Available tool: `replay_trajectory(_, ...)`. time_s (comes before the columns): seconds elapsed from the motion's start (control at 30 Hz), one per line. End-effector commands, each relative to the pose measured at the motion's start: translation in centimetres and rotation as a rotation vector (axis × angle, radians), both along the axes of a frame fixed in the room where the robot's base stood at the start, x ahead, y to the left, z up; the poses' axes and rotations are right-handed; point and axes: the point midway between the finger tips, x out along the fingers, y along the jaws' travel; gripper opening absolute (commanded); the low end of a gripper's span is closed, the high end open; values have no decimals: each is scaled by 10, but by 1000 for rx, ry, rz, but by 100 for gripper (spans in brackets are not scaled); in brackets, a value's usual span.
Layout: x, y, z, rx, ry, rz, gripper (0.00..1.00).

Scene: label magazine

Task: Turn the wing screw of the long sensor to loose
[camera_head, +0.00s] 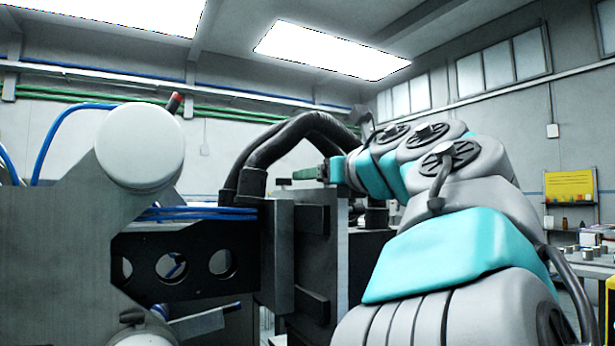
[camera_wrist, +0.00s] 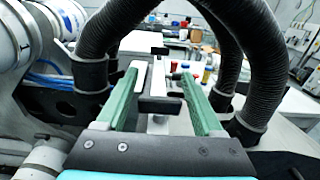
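My gripper (camera_wrist: 162,88) has two green fingers in the wrist view. They stand well apart, one on each side of a narrow pale bar (camera_wrist: 157,76) with dark parts in front of and behind it. I cannot tell whether the fingers touch these parts. In the head view my gripper's green end (camera_head: 308,173) is beside the top of the dark upright machine block, near a small dark-capped post (camera_head: 284,184). I cannot make out for certain the long sensor or its wing screw, nor how the screw is turned.
Thick black hoses (camera_head: 292,138) arch over the block; they flank my gripper in the wrist view (camera_wrist: 258,70). A black plate with round holes (camera_head: 190,264) and a white cylinder (camera_head: 140,146) are at left. A bench with small items (camera_head: 590,262) stands at far right.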

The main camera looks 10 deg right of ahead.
Motion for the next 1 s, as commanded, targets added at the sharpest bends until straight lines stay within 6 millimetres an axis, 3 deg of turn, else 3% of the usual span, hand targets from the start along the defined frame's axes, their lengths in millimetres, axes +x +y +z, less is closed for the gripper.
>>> replay_trajectory(0.07, 0, 0, 0, 0, 0, 0, 59)
replay_trajectory(0.6, 0, 0, 0, 0, 0, 0, 0)
replay_trajectory(1.0, 0, 1, -1, 2, 0, 57, 0)
